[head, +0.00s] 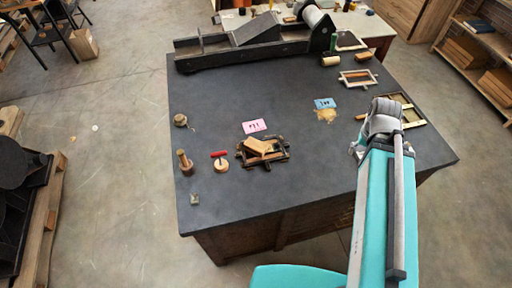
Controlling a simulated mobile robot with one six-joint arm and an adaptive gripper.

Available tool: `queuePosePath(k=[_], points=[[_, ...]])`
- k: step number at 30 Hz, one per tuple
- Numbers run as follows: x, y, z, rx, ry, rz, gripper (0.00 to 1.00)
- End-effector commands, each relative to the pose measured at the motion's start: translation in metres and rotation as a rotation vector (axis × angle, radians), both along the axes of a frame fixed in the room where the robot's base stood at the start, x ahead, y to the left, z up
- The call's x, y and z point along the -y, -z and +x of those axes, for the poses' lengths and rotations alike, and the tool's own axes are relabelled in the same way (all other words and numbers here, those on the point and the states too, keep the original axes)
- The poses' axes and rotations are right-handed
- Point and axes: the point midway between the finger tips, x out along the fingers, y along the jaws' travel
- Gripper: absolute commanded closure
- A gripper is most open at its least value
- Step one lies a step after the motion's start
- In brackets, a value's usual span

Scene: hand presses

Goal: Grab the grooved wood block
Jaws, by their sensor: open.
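A light-brown wood block (259,146) lies tilted on a small dark frame-like piece (282,155) on the dark table, left of the table's middle. It is the likeliest grooved wood block, but it is too small to make out a groove. Another pale wood piece lies against or beside it, and I cannot tell where one ends. My teal and grey arm rises at the right, its grey joint over the table's right part. My gripper's fingers do not show in the head view.
The dark table (225,105) has free room at its middle and front. A pink card (254,126), a red-handled tool (220,161) and a wooden peg-like tool (185,162) are near the block. A blue card (325,103) lies farther right. A long press (245,46) fills the back.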

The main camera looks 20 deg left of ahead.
Motion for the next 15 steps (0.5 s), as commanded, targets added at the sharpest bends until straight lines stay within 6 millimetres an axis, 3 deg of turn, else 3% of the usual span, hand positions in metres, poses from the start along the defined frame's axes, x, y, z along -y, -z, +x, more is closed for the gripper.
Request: queuePosePath(k=[15], points=[[-0.001, 0.011, 0.008, 0.001, -0.059, -0.034, 0.31]])
